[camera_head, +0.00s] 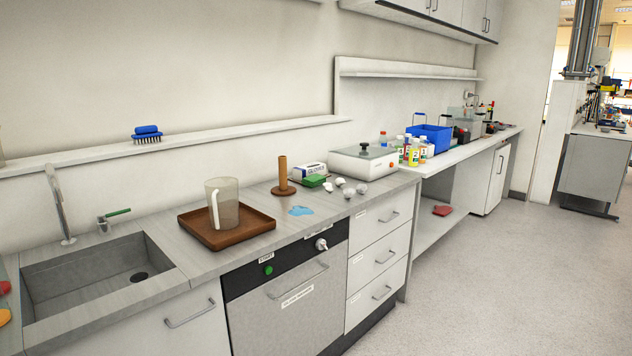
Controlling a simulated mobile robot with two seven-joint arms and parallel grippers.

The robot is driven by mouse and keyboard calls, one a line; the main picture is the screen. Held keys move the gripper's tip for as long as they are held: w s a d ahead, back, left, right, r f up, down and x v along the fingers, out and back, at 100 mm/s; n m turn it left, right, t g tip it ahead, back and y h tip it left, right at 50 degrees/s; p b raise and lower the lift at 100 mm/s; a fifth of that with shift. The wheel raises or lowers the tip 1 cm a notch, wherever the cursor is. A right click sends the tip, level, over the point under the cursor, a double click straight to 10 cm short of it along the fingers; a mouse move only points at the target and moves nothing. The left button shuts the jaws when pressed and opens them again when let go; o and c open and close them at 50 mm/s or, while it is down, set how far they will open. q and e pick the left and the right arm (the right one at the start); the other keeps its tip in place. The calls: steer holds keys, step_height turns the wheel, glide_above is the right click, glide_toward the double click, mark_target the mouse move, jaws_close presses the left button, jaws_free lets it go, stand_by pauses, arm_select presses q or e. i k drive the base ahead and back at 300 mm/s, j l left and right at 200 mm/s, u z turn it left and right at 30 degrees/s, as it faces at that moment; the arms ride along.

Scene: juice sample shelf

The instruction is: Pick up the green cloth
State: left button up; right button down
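No clearly recognisable green cloth shows. A small green item (314,181) lies on the counter in front of the white gloves box (309,170); it is too small to tell whether it is cloth. A light blue cloth-like patch (300,211) lies flat near the counter's front edge. A red folded cloth-like item (442,210) lies on the low shelf under the far bench. Neither of my grippers is in view.
A brown tray (262,222) holds a translucent jug (227,204). A wooden post on a round base (283,179), small pale pieces (348,193) and a white scale-like device (362,163) stand to its right. The sink (85,278) is at left. Floor at right is clear.

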mark_target(314, 180)
steer(key=i+l, duration=0.75)
steer(key=i+l+z, duration=0.1)
steer(key=i+l, duration=0.6)
steer(key=i, duration=0.1)
